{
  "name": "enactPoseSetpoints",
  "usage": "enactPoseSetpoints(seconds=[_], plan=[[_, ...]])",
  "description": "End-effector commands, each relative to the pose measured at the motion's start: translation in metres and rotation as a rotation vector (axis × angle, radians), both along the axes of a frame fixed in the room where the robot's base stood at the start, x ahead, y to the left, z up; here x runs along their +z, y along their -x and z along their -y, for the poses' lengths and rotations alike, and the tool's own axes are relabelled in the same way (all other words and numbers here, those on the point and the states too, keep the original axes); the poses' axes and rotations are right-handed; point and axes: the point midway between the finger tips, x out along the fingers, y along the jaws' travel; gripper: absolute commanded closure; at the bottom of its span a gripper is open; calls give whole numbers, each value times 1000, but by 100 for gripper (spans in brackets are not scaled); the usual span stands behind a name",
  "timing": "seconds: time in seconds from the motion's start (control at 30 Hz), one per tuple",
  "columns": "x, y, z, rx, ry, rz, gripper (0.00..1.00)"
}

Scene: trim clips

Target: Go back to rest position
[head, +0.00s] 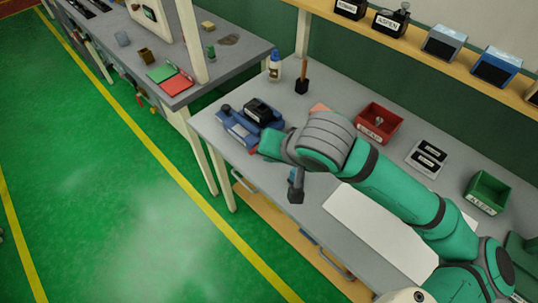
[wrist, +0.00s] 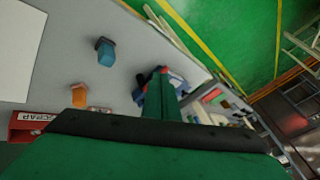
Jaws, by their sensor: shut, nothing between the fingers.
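My gripper (head: 268,146) is at the left end of my green arm, over the left part of the grey workbench. It appears beside the near right side of a blue fixture (head: 238,128) that carries a black block (head: 259,111). The fingers look closed together and empty in the wrist view (wrist: 164,78), where they point toward the blue fixture (wrist: 148,92) and cover part of it. The head view does not show whether they touch it. My arm crosses the bench from the lower right.
A blue block with a dark end (head: 296,186) is near the bench's front edge. An orange block (wrist: 79,95) is near the red SCRAP bin (head: 364,132). A tray (head: 413,162), green bin (head: 487,204) and white sheet (head: 370,232) lie rightward. Green floor (head: 110,200) is clear.

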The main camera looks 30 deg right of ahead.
Motion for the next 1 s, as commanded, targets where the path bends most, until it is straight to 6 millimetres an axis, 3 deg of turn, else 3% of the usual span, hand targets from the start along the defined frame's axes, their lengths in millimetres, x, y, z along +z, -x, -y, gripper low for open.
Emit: enactPoseSetpoints(seconds=[0.73,0.87,1.0], plan=[[6,4,-3,5,2,0,100],[-9,3,0,20,14,7,100],[-50,5,8,69,51,33,100]])
